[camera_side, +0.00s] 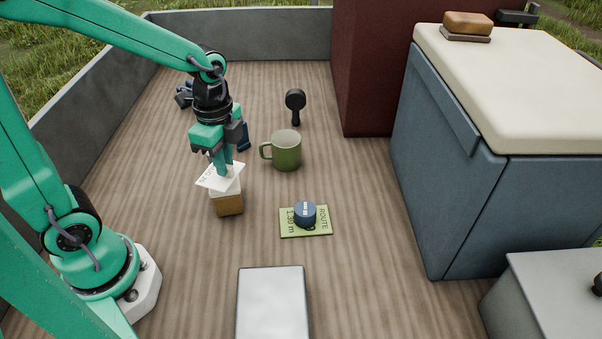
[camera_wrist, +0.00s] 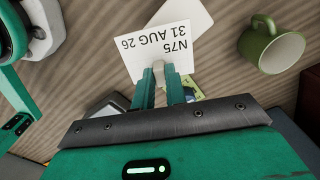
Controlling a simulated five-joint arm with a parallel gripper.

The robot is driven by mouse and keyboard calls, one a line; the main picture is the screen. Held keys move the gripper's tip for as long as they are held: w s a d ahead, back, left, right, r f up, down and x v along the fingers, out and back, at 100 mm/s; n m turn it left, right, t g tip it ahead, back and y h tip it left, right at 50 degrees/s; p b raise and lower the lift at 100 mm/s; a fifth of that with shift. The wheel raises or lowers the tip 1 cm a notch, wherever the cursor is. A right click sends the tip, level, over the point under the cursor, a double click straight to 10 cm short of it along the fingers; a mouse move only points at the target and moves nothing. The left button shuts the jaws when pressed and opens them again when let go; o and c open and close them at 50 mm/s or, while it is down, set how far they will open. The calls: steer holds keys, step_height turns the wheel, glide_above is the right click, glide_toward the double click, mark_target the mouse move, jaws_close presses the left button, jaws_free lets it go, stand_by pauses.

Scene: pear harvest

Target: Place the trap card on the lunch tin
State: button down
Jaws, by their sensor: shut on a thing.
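The trap card (camera_side: 207,179) is a white card. In the wrist view the card (camera_wrist: 150,48) carries the print "N75 31 AUG 26". My gripper (camera_side: 222,172) is shut on the card near one edge; the fingertips (camera_wrist: 165,72) also show in the wrist view. In the side view the card appears just over a brown block with a white top (camera_side: 229,204); I cannot tell whether they touch. The lunch tin seems to be the flat, pale grey metal box (camera_side: 272,300) at the bottom of the side view, apart from the card and cut by the frame edge.
A green mug (camera_side: 287,152) stands right of my gripper. A green route card (camera_side: 289,232) with a round blue thing (camera_side: 305,214) on it lies between gripper and tin. A black-handled tool (camera_side: 295,104) lies farther back. A large blue-grey cooler (camera_side: 446,180) stands at right.

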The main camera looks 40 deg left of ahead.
steer(key=s+d+r+m, duration=0.1)
steer(key=s+d+m, duration=0.1)
steer(key=d+m, duration=0.8)
step_height(320, 180, up, 2)
steer(key=m, duration=0.4)
glide_above(272, 301)
steer(key=shift+f, duration=4)
steer(key=shift+f, duration=0.1)
steer(key=c, duration=1.9)
jaws_free()
steer(key=shift+f, duration=0.1)
steer(key=o, duration=0.5)
steer(key=shift+c, duration=0.2)
step_height(272, 301, up, 12)
steer(key=shift+r, duration=0.2)
